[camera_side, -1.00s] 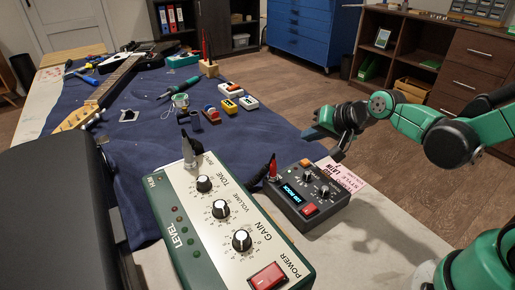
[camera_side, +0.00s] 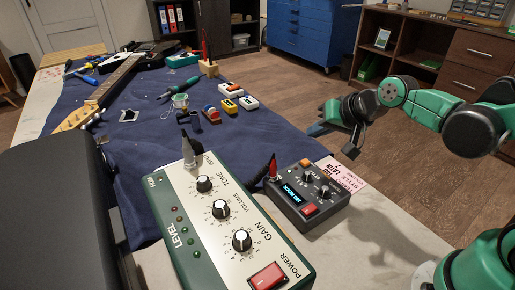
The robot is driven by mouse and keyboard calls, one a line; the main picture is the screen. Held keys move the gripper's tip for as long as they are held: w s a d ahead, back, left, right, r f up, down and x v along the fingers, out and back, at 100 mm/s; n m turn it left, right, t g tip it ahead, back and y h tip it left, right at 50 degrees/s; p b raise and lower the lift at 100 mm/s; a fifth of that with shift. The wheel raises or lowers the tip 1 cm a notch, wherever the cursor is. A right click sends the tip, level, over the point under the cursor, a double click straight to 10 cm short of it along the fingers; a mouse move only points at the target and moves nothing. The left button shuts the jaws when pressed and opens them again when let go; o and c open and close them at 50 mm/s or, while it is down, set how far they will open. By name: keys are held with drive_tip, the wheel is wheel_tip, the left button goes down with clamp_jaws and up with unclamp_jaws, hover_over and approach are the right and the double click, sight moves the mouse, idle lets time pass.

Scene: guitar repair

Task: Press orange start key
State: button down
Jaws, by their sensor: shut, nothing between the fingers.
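The orange key (camera_side: 306,163) is a small raised button on the top edge of a dark grey box (camera_side: 289,205). The box also has a lit blue display (camera_side: 291,194), several knobs and a red switch (camera_side: 310,209). My gripper (camera_side: 351,151) is shut and empty, with its dark tip pointing down. In the picture it sits right of and slightly above the orange key. A visible gap separates them, though height and depth are hard to judge. The key looks uncovered.
A large green amplifier panel (camera_side: 255,222) with knobs stands left of the box. A red-tipped plug (camera_side: 272,167) rises at the box's left corner. A pink card (camera_side: 341,175) lies to its right. Small coloured blocks (camera_side: 229,105) and a guitar (camera_side: 114,82) lie farther back.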

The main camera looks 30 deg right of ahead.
sight(304, 160)
drive_tip(key=s+r+n+g, duration=0.1)
drive_tip(key=s+n, duration=0.5)
drive_tip(key=shift+s+a+r+g+h, duration=0.25)
drive_tip(key=shift+a+g+h, duration=0.05)
drive_tip(key=shift+a+h, duration=0.1)
drive_tip(key=w+d+r+g, duration=0.1)
drive_tip(key=w+r+g, duration=0.2)
drive_tip(key=w+r, duration=0.2)
drive_tip(key=shift+w+d+g, duration=0.15)
drive_tip(key=shift+w+g, duration=0.25)
drive_tip(key=shift+r, duration=0.1)
drive_tip(key=x, duration=1.3)
drive_tip(key=shift+s, duration=0.4)
drive_tip(key=shift+f, duration=0.55)
